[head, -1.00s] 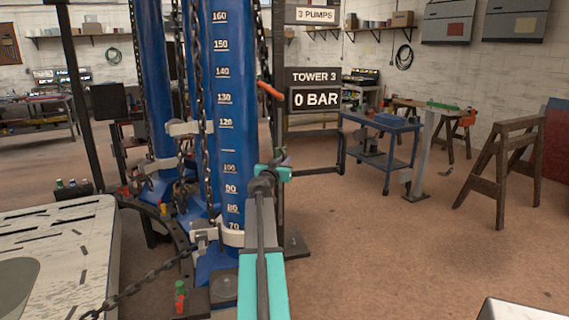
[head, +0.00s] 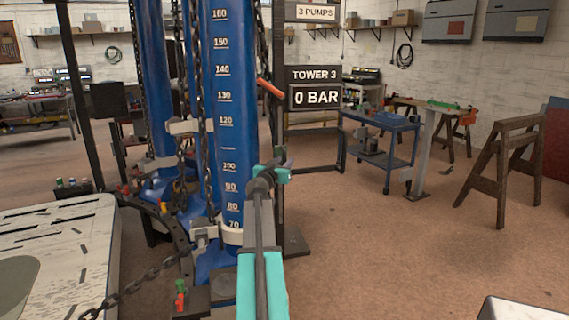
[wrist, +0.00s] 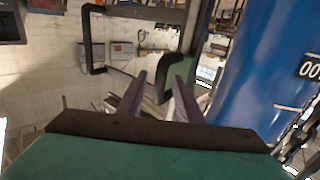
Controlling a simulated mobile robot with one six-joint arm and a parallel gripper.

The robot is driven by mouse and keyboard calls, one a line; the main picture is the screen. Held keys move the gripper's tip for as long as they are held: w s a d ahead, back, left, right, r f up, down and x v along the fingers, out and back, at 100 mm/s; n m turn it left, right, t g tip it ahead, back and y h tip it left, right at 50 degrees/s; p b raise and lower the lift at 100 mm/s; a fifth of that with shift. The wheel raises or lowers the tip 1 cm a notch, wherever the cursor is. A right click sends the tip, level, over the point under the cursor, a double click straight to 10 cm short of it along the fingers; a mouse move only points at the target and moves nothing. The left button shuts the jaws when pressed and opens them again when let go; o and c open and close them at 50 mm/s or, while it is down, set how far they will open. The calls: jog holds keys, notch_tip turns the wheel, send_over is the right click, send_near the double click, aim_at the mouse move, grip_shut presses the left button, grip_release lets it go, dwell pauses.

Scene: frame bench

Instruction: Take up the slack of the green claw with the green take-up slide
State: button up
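My gripper (head: 287,164) is beside the blue tower (head: 229,120), to its right in the head view. A small green piece (head: 180,286) sits above a red one on the dark base at the tower's foot. I cannot tell whether it is the green take-up slide. A slack-looking chain (head: 150,277) runs from the lower left up to a pale collar (head: 205,232) on the tower. No green claw can be made out for certain.
A pale slotted table (head: 100,230) fills the lower left. Dark chains hang along the blue towers. An orange-tipped handle (head: 270,88) and a "0 BAR" sign (head: 315,98) are right of the tower. A blue cart (head: 385,125) and wooden trestle (head: 505,165) stand beyond open floor.

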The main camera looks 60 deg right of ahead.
jog(key=s+a+b, duration=0.1)
jog(key=a+b, duration=0.2)
jog(key=a, duration=0.9)
jog(key=shift+s+a, duration=0.25)
jog(key=shift+a, duration=0.05)
jog(key=shift+w, duration=0.1)
dwell(0.3)
